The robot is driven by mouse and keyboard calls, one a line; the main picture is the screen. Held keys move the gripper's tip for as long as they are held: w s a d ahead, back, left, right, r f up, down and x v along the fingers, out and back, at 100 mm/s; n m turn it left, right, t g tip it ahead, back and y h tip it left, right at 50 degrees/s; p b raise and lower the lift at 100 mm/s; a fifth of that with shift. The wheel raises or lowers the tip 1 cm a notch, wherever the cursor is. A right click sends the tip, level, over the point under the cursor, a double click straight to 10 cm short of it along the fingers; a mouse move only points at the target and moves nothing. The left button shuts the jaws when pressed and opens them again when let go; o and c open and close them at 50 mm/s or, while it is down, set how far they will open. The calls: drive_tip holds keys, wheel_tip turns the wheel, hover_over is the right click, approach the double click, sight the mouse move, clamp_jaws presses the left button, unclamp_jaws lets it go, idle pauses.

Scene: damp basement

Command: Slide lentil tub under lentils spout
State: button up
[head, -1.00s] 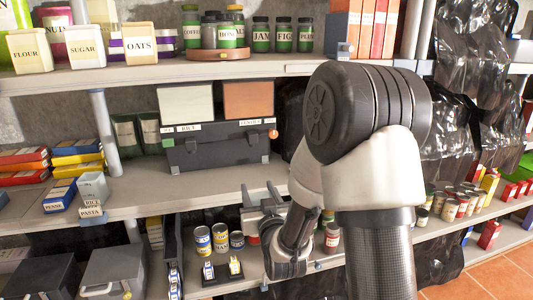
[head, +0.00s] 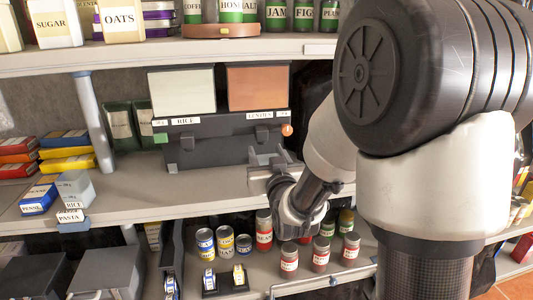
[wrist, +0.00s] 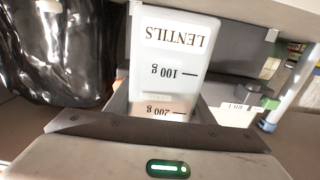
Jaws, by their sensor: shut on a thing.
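The dispenser (head: 215,153) stands on the middle shelf with a pale rice window and an orange lentils window. The lentils spout (head: 263,136) is on its right half, with an orange knob (head: 287,130) beside it. My gripper (head: 264,162) is in front of that half, below the spout in the picture. The lentil tub (wrist: 172,60) fills the middle of the wrist view, a translucent white box with upside-down LENTILS and gram marks. My gripper is shut on it. In the head view the tub is hidden or cannot be made out.
A grey tub with a RICE tag (head: 76,188) stands left on the same shelf, near coloured boxes (head: 66,158). Cans and jars (head: 290,258) fill the shelf below. A post (head: 93,122) stands left of the dispenser. Shelf between the post and dispenser is partly clear.

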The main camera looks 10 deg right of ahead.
drive_tip(key=shift+w+f, duration=0.4)
drive_tip(key=shift+w, duration=0.45)
drive_tip(key=shift+w+f, duration=0.4)
drive_tip(key=shift+w, duration=0.45)
drive_tip(key=shift+w+f, duration=0.4)
drive_tip(key=shift+w, duration=0.45)
drive_tip(key=shift+w+f+b, duration=0.1)
drive_tip(key=shift+w+b, duration=1.2)
drive_tip(key=shift+w, duration=1.5)
drive_tip(key=shift+f+b, duration=0.35)
drive_tip(key=shift+b, duration=0.35)
drive_tip(key=o, duration=1.1)
drive_tip(key=shift+o, duration=0.2)
drive_tip(key=shift+s, duration=0.15)
